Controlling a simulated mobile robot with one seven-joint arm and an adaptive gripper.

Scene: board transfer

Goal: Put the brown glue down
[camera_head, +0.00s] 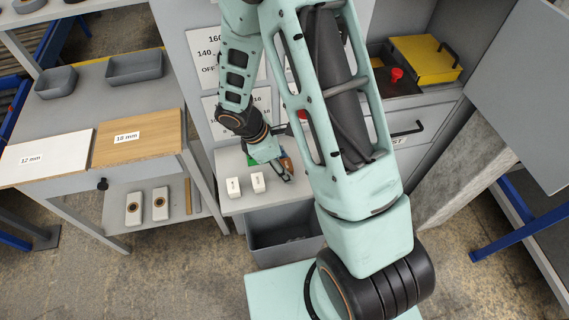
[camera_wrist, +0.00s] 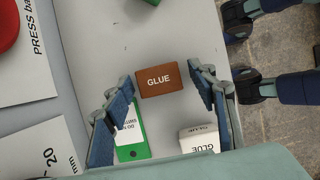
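The brown glue (camera_wrist: 158,78), a small block labelled GLUE, shows upright in the wrist view between the tips of my gripper (camera_wrist: 161,75). The fingers are spread, with a narrow gap on each side of the block. It appears to rest on the grey surface (camera_wrist: 105,35). In the head view my gripper (camera_head: 281,172) is low over the small grey table (camera_head: 237,205), with the brown glue (camera_head: 287,165) at its fingers. A white glue block (camera_wrist: 198,138) and a green piece with a white label (camera_wrist: 132,152) lie nearer the wrist camera, partly hidden by the gripper.
Two white blocks (camera_head: 258,182) (camera_head: 233,187) stand on the small table, left of my gripper. A grey bin (camera_head: 285,243) is below it. At left, a bench holds white (camera_head: 45,158) and wood (camera_head: 138,138) boards. A yellow box (camera_head: 425,58) sits at upper right.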

